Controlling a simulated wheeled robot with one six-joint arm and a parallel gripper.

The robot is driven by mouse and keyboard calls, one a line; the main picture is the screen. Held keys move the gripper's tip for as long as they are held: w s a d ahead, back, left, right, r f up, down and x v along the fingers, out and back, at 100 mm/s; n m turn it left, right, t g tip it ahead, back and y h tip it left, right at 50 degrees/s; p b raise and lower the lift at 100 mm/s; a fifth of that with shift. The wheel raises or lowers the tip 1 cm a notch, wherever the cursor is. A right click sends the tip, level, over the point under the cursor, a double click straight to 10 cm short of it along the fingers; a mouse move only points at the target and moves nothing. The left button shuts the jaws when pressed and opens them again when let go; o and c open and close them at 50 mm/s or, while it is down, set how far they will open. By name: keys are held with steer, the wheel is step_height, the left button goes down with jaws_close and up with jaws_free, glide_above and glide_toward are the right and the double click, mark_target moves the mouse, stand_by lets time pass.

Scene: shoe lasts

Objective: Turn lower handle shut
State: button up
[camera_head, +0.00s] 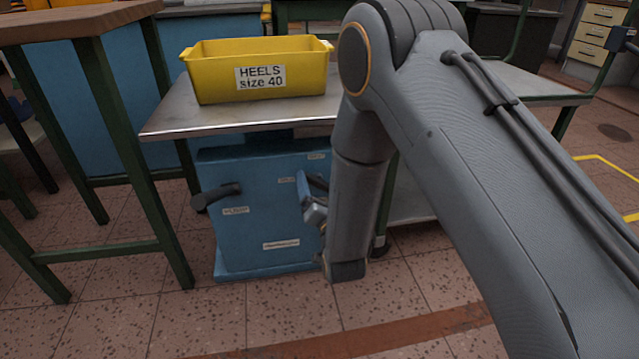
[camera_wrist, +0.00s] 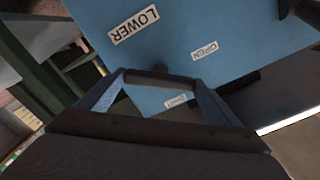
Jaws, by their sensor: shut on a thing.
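A blue cabinet (camera_head: 255,225) stands under the metal table. In the wrist view its blue face (camera_wrist: 225,25) carries a LOWER label (camera_wrist: 134,25), an OPEN label (camera_wrist: 204,50) and a smaller, hard-to-read label (camera_wrist: 175,101). My gripper (camera_wrist: 160,80) is shut on the dark lower handle (camera_wrist: 147,77), whose bar lies across between the two fingertips. In the head view my gripper (camera_head: 311,203) is at the right part of the cabinet front, partly behind my own arm. The handle there (camera_head: 318,182) is mostly hidden.
Another black handle (camera_head: 215,195) sticks out at the cabinet's left. A yellow bin (camera_head: 215,85) labelled HEELS size 40 stands on the metal tabletop (camera_head: 180,122). A green-legged bench (camera_head: 118,150) is at the left. The tiled floor (camera_head: 210,325) in front is clear.

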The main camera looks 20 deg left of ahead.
steer(key=m+p, duration=0.3)
steer(key=m, duration=0.2)
steer(key=shift+m+p, duration=0.3)
steer(key=shift+p, duration=0.1)
steer(key=m+p, duration=0.3)
steer(key=m, duration=0.1)
steer(key=shift+m, duration=0.4)
steer(key=shift+f+m, duration=0.1)
steer(key=shift+m, duration=0.2)
steer(key=o, duration=0.9)
steer(key=shift+p+v, duration=1.15)
steer(key=shift+v, duration=2.8)
